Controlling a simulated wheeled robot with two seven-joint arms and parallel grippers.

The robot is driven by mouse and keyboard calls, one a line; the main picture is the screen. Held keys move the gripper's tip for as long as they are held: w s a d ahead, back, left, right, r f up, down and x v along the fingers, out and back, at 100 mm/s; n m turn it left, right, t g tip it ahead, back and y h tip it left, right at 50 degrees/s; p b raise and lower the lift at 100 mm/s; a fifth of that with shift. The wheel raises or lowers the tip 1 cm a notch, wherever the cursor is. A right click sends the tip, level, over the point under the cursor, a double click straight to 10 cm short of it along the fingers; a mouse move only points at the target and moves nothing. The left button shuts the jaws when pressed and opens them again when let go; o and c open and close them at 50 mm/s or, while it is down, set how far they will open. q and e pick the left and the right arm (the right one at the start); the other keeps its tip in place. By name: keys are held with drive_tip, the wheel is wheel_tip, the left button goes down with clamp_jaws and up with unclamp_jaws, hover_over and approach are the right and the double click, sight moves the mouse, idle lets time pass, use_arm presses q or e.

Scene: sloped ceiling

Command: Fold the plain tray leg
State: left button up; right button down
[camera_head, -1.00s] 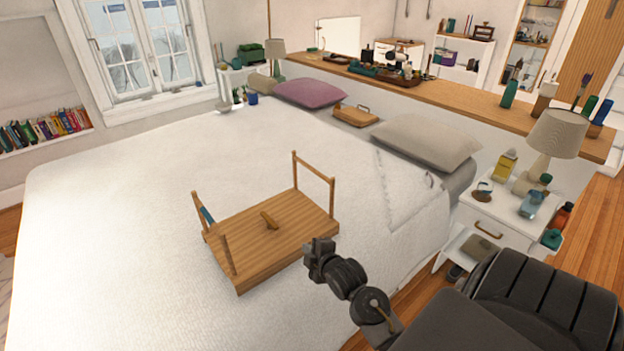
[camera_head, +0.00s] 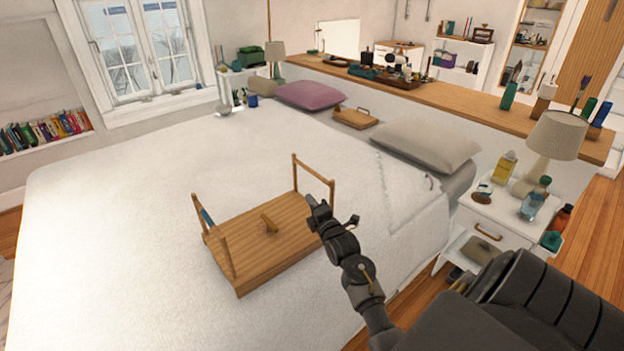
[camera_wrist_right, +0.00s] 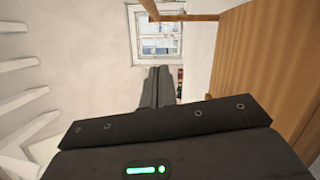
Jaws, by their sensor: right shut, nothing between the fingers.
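The wooden tray (camera_head: 252,257) lies upside down on the bed in the head view, with both legs standing up from its board. The plain leg (camera_head: 314,169) is upright at the far right end. The other leg (camera_head: 226,255), at the left end, carries a blue mark (camera_head: 206,216). My right gripper (camera_head: 313,201) is shut and empty, beside the plain leg's near post; contact cannot be told. In the right wrist view its fingers (camera_wrist_right: 160,72) are together, with the tray board (camera_wrist_right: 253,80) on the right and a wooden leg bar (camera_wrist_right: 185,17) above. My left gripper is not in view.
A small wooden block (camera_head: 269,222) sits on the board's middle. The white bed (camera_head: 110,220) is clear around the tray. Pillows (camera_head: 425,145) lie behind, and a nightstand (camera_head: 480,214) with a lamp (camera_head: 555,137) stands at the right.

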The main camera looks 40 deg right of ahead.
drive_tip(key=w+d+r+p, duration=0.1)
drive_tip(key=w+d+p, duration=0.1)
drive_tip(key=w+d, duration=0.4)
drive_tip(key=shift+p+x, duration=0.4)
drive_tip(key=shift+x, duration=0.65)
drive_tip(key=shift+a, duration=0.2)
